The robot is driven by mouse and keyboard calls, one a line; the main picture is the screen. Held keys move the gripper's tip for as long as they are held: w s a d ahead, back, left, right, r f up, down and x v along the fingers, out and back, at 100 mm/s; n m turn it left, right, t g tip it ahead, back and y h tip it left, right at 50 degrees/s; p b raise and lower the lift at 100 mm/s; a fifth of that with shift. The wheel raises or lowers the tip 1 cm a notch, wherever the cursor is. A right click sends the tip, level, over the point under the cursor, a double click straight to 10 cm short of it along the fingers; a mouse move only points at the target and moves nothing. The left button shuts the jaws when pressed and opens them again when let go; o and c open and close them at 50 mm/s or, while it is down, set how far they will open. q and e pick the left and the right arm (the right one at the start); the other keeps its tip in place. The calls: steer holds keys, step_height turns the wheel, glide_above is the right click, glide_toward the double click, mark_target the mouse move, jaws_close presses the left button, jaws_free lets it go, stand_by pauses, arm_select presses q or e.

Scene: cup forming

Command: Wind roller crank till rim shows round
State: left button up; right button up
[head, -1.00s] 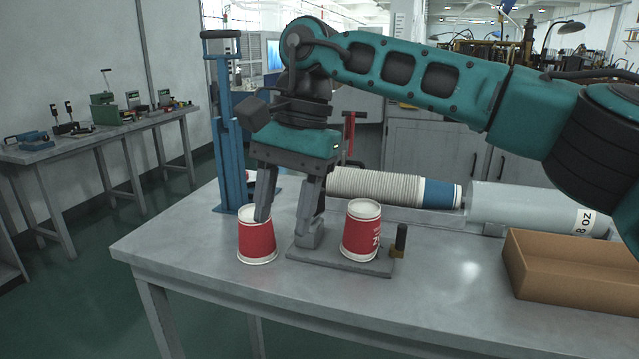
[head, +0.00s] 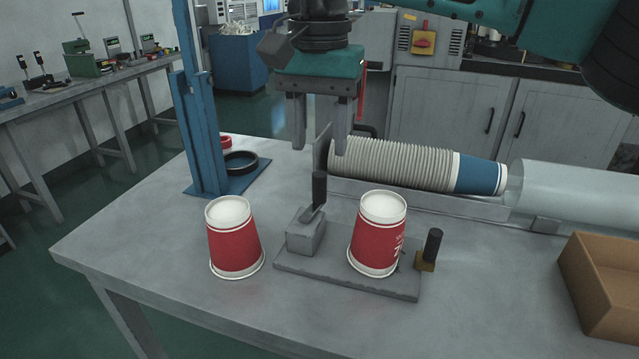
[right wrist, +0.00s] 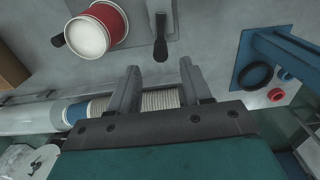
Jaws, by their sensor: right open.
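The rim roller is a grey plate (head: 345,278) on the bench with a block (head: 306,235) at its left. A crank with a black upright grip (head: 319,188) stands at that block. A red and white cup (head: 376,235) stands upside down on the plate. The cup (right wrist: 94,32) and the crank grip (right wrist: 160,42) also show in the right wrist view. My right gripper (head: 320,148) is open and empty, above and behind the crank. Its two fingers (right wrist: 160,90) are apart in the right wrist view. My left gripper is not in view.
A second red cup (head: 234,240) stands upside down left of the plate. A black knob (head: 432,246) stands at the plate's right end. Behind lie a stack of nested cups (head: 395,165) and a clear tube (head: 570,192). A blue stand (head: 196,130) and cardboard box (head: 605,285) flank the area.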

mark_target(319, 200)
step_height(319, 200, down, 8)
steer(key=shift+w+f+b, duration=0.1)
steer(key=shift+b, duration=0.2)
jaws_close()
stand_by(0.4)
